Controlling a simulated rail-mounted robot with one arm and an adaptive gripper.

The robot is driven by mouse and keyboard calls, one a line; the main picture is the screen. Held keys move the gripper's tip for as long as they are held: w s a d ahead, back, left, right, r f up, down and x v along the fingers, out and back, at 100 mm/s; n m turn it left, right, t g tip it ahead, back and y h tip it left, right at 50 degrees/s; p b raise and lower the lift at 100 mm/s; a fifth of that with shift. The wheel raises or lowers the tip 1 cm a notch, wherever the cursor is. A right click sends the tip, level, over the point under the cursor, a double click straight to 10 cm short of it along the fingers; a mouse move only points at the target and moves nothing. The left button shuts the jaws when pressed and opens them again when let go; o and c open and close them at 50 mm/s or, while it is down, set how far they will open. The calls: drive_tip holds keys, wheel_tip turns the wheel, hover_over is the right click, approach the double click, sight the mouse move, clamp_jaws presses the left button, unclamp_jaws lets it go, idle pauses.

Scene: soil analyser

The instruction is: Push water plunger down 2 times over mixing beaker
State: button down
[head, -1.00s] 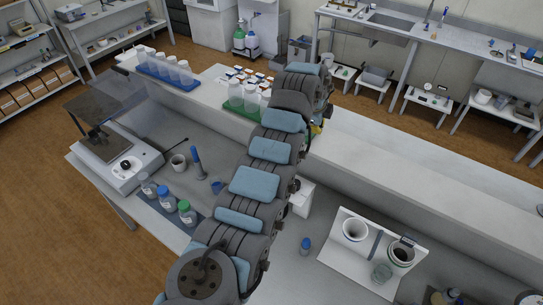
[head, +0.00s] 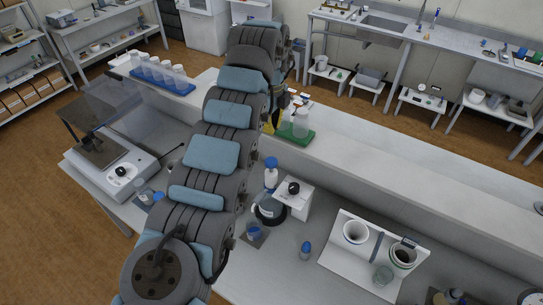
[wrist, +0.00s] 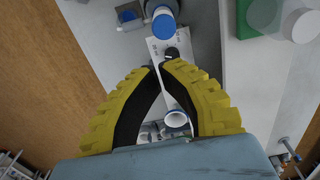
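A white bottle with a blue top (head: 270,176), probably the water plunger, stands on the bench beside a white box with a black knob (head: 293,188). In the wrist view the blue top (wrist: 163,22) shows beyond my fingertips. A small beaker with blue in it (head: 254,231) sits on a dark square; I cannot tell if it is the mixing beaker. My gripper (wrist: 160,68) has yellow fingers with black pads. Its tips meet with nothing seen between them, apart from the bottle. In the head view my arm mostly hides it.
A green rack with bottles (head: 295,136) and a blue rack (head: 165,80) are on the raised shelf. A scale (head: 115,172) is at left.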

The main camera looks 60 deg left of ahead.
sight(272, 163)
drive_tip(key=shift+f, duration=0.1)
wheel_tip(272, 163, down, 13)
drive_tip(key=p, duration=0.4)
drive_tip(key=shift+f, duration=0.4)
wheel_tip(272, 163, down, 3)
drive_tip(key=shift+f+b, duration=0.2)
drive_tip(key=shift+b, duration=0.45)
drive_tip(key=shift+r, duration=0.1)
